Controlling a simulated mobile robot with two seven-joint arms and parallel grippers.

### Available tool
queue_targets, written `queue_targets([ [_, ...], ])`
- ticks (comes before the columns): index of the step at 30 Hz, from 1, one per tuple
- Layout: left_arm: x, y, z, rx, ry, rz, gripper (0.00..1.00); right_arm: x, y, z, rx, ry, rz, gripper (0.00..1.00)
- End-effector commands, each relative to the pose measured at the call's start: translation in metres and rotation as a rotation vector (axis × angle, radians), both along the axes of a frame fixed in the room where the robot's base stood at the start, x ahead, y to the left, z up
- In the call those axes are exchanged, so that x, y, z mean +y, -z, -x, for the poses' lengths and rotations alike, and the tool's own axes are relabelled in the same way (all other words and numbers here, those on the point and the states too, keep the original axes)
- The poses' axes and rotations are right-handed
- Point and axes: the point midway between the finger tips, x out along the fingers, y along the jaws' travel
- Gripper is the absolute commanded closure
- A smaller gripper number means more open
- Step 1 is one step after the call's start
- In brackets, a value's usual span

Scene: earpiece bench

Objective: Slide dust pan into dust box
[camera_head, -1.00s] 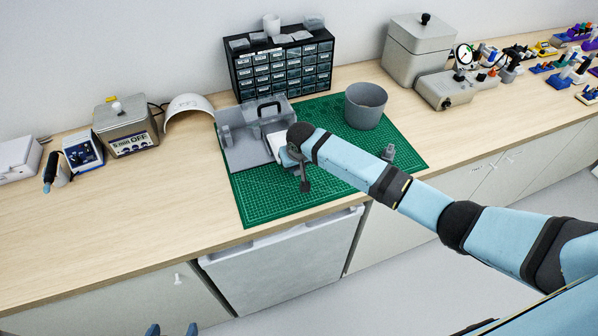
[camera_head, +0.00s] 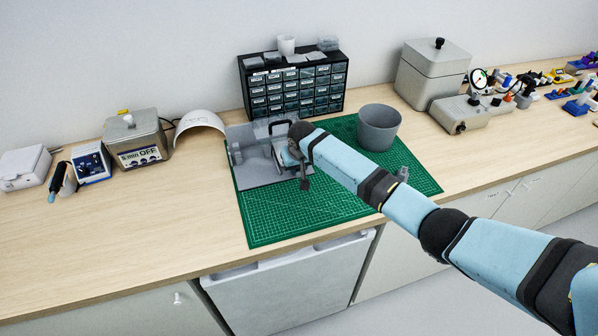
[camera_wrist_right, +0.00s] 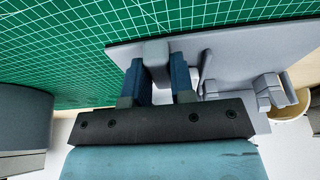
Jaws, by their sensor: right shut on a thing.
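The grey dust box (camera_head: 243,140), with a black arched handle on top, stands on the green mat below the drawer cabinet. My right gripper (camera_head: 284,158) is at its right front side, with my wrist covering part of that side. In the right wrist view the blue fingers of my right gripper (camera_wrist_right: 157,66) are shut on a grey block-like grip, which I take as part of the dust pan (camera_wrist_right: 155,48). The grip meets a large grey panel. I cannot tell where pan ends and box begins, or how deep the pan sits. My left gripper is out of view.
A round grey bin (camera_head: 379,128) stands on the mat (camera_head: 285,225) to the right. A drawer cabinet (camera_head: 293,85) is behind the box, and a white curved shell (camera_head: 200,122) is to its left. The front of the mat is clear.

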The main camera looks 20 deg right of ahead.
Motion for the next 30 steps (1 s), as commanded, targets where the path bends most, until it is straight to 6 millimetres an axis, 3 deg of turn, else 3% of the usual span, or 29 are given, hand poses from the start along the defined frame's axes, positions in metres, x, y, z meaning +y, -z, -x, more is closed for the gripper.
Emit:
queue_targets([
  [9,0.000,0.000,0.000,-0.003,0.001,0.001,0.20,0.000,0.000,-0.002,0.000,0.000,0.000,1.00],
  [10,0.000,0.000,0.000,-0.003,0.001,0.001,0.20,0.000,0.000,-0.002,0.000,0.000,0.000,0.75],
  [14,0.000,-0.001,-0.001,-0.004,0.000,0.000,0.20,0.000,0.000,-0.002,0.000,0.000,0.000,0.47],
  [23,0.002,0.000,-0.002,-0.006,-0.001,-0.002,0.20,0.000,-0.002,-0.001,0.000,0.000,0.000,0.47],
  [30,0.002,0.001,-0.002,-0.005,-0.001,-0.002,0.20,0.000,-0.034,0.008,-0.003,-0.002,-0.002,0.47],
])
